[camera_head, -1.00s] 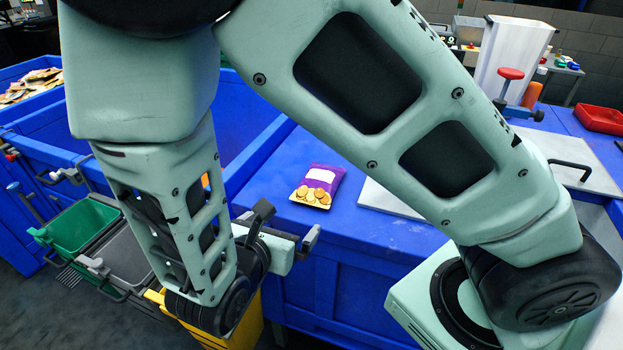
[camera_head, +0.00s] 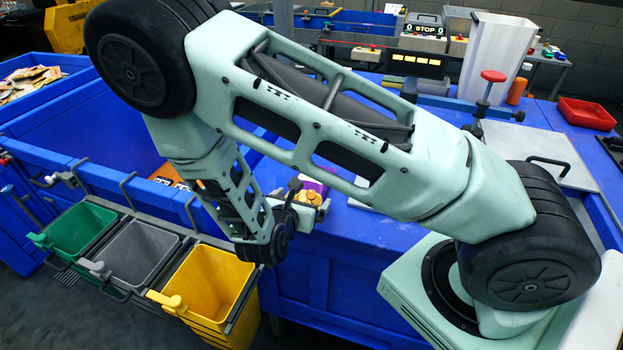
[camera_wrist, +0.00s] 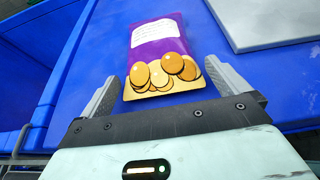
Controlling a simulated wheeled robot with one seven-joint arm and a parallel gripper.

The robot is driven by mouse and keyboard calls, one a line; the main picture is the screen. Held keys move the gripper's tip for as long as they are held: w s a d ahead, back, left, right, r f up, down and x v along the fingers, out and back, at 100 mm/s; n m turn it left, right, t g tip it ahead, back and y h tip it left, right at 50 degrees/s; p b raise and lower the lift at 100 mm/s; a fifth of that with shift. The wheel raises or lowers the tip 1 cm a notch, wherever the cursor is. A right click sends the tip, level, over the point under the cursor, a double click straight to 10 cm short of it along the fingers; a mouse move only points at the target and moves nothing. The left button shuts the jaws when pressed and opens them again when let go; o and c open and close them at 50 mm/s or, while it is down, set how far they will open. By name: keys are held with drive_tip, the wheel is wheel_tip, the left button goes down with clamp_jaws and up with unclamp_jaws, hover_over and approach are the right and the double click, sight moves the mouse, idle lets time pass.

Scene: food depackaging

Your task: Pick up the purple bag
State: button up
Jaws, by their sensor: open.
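The purple bag (camera_wrist: 158,50) lies flat on the blue table (camera_wrist: 85,100) in the wrist view. It has a white label and a picture of golden-brown round pieces at its near end. My gripper (camera_wrist: 168,88) is open, with one finger on each side of the bag's near end. I cannot tell whether the fingers touch it. In the head view the bag (camera_head: 311,194) is mostly hidden behind my arm, and my gripper (camera_head: 300,199) shows beside it.
A light grey board (camera_wrist: 265,22) lies right of the bag. A large blue bin (camera_head: 80,120) stands at left. Green (camera_head: 82,229), grey (camera_head: 143,251) and yellow (camera_head: 208,280) bins hang along its front. A red tray (camera_head: 586,113) sits at the far right.

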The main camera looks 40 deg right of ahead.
drive_tip(key=shift+w+d+f, duration=0.25)
drive_tip(key=shift+d, duration=0.1)
drive_tip(key=c, duration=0.8)
drive_tip(key=shift+r, duration=0.15)
